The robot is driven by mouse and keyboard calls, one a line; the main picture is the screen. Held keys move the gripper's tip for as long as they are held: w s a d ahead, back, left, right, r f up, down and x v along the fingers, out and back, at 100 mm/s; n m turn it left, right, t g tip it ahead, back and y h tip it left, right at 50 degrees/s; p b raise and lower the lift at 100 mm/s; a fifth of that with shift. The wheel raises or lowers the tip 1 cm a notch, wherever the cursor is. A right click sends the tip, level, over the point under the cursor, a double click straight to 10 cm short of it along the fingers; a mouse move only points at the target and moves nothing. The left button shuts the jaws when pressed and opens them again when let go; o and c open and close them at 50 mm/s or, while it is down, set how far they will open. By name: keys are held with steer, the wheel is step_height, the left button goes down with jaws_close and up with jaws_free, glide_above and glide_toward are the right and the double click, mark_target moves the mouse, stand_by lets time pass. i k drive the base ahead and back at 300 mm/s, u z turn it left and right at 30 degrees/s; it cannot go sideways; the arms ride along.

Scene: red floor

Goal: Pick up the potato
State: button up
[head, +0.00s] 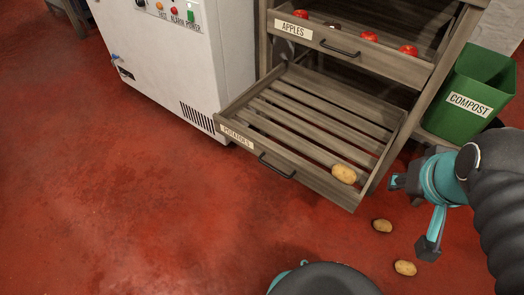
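One potato (344,173) lies in the open slatted drawer labelled POTATOES (262,136), near its front right corner. A second potato (382,225) lies on the red floor just in front of the drawer's right end. A third potato (405,268) lies on the floor nearer to me. My gripper (411,214) is at the right, above the floor beside the drawer. Its two fingers are spread wide apart with nothing visible between them.
The drawer labelled APPLES (355,47) is above, with several red apples. A green COMPOST bin (470,95) stands to the right of the rack. A white machine cabinet (180,55) with buttons stands at the left. The red floor at the left and front is clear.

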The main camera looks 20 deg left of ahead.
mark_target(408, 267)
steer(key=u, duration=0.35)
steer(key=k, duration=0.85)
